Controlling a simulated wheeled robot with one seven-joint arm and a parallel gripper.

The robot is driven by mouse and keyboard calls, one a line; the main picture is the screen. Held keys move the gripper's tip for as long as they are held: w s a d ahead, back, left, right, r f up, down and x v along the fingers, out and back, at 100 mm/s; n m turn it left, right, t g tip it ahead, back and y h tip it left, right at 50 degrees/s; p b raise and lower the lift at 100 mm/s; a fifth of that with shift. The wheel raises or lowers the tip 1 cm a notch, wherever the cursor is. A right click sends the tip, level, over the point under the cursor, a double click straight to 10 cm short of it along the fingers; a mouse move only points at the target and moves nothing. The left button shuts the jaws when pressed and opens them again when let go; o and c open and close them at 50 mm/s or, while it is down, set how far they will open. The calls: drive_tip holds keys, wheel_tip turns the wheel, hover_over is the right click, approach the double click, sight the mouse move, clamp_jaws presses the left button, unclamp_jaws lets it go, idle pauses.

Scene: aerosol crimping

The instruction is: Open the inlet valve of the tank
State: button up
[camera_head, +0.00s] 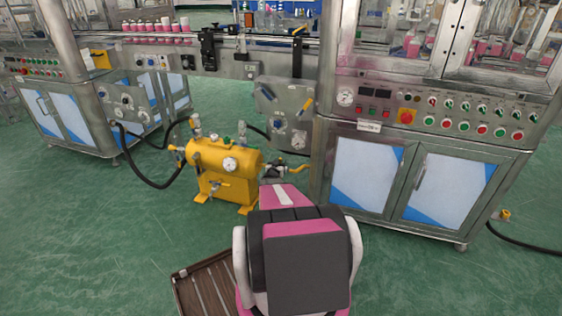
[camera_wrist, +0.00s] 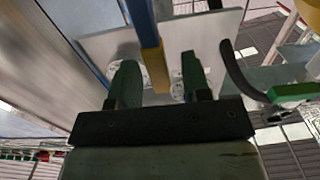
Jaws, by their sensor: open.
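The yellow tank (camera_head: 225,168) stands on short legs on the green floor, left of centre in the head view. A round gauge is on its front, and small valve fittings (camera_head: 196,128) sit on top. A dark fitting with a yellow pipe (camera_head: 290,168) is at its right end. I cannot tell which fitting is the inlet valve. My gripper (camera_wrist: 158,62) is open, its two dark green fingers apart in the wrist view. A blue bar with a yellow end (camera_wrist: 155,65) shows in the gap between them; contact is unclear. In the head view my arm hides the gripper.
A steel cabinet (camera_head: 370,170) with buttons stands right of the tank, another (camera_head: 65,120) at left. A panel with levers (camera_head: 283,110) hangs behind the tank. Black hoses (camera_head: 150,183) run along the floor. The wrist view shows a green handle (camera_wrist: 292,92).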

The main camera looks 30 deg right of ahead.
drive_tip(key=shift+x, duration=1.45)
drive_tip(key=shift+c, duration=0.3)
drive_tip(key=shift+s, duration=0.1)
clamp_jaws()
